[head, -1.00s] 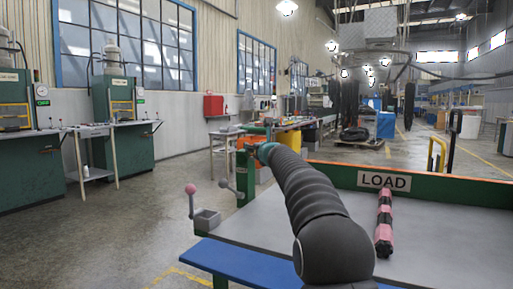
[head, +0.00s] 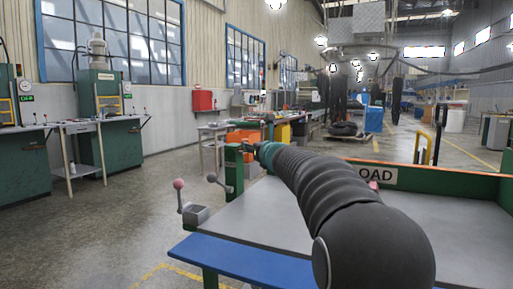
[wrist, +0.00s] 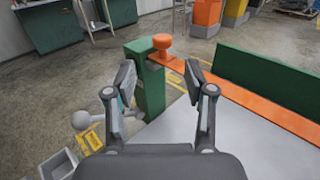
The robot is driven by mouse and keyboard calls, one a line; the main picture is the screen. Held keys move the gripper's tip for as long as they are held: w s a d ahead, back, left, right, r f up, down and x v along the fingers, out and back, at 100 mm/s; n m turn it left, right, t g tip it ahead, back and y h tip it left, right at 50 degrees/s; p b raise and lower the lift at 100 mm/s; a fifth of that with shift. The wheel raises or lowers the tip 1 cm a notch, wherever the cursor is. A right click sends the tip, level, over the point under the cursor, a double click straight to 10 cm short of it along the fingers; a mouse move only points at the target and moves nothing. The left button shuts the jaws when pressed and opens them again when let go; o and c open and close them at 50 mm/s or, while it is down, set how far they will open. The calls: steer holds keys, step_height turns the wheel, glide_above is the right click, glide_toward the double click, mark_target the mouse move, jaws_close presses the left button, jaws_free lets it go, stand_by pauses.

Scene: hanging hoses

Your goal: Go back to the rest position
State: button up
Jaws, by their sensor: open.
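My gripper (wrist: 160,80) is open and empty in the wrist view, its two fingers spread apart. Between and beyond them stands a green post (wrist: 149,85) with an orange knob (wrist: 162,42) on top; I cannot tell how far off it is. In the head view my dark ribbed arm reaches from the lower right toward the table's far left corner, with the gripper (head: 250,148) small at its end. A pink and black hose lies behind my arm; only a small pink bit (head: 374,185) shows.
The grey table (head: 260,218) has a blue front edge (head: 250,262) and a green back wall with a LOAD sign (head: 382,174). A lever with a pink ball (head: 179,184) stands at its left corner. Green machines (head: 110,140) line the left wall. The floor at left is clear.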

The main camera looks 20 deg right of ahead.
steer(key=shift+s, duration=0.75)
steer(key=s+a+f+n+g+y, duration=0.2)
steer(key=s+a+f+n+g, duration=0.15)
steer(key=s+a+n, duration=0.5)
steer(key=s+a+f+n+g+y, duration=0.25)
steer(key=s+a+f+n, duration=0.3)
steer(key=s+n, duration=0.55)
steer(key=s+d+f+n+g+h, duration=0.2)
steer(key=s+f+n, duration=0.6)
steer(key=s, duration=0.6)
steer(key=s+d+f+n+g+h, duration=0.2)
steer(key=s+f+n, duration=0.5)
steer(key=s+f, duration=0.4)
steer(key=s+g+h, duration=0.1)
steer(key=s+g, duration=0.1)
steer(key=s, duration=0.1)
steer(key=shift+d+f+n+h, duration=0.15)
steer(key=shift+f+n+h, duration=0.05)
steer(key=shift+n+h, duration=0.15)
